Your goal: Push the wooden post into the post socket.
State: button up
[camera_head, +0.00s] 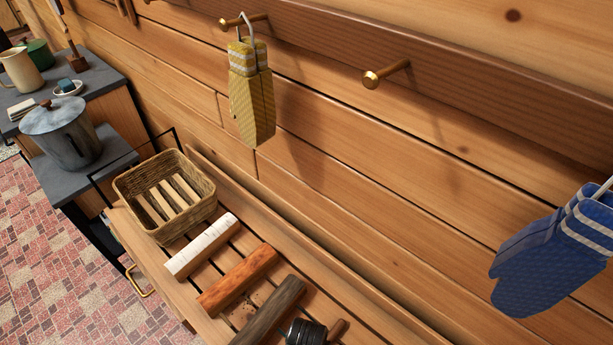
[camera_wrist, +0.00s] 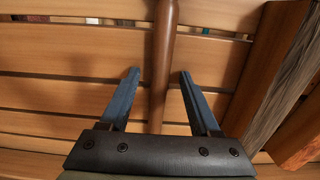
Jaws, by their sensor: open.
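In the wrist view a round, dark brown wooden post (camera_wrist: 162,60) runs from the top edge down between the two fingers of my gripper (camera_wrist: 159,72). The blue-grey fingers are apart, with a gap on both sides of the post. I cannot tell how far the post is from the fingertips in depth. I cannot make out the post socket in either view.
On the slatted wooden bench lie a pale log (camera_head: 201,246), a reddish log (camera_head: 238,281) and a dark log (camera_head: 270,313). A wicker basket (camera_head: 132,187) stands behind them. A yellow mitt (camera_head: 252,105) and a blue mitt (camera_head: 545,260) hang along the wall, with a bare brass peg (camera_head: 385,74) between.

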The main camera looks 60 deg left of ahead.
grip_shut()
jog(key=shift+r, duration=0.1)
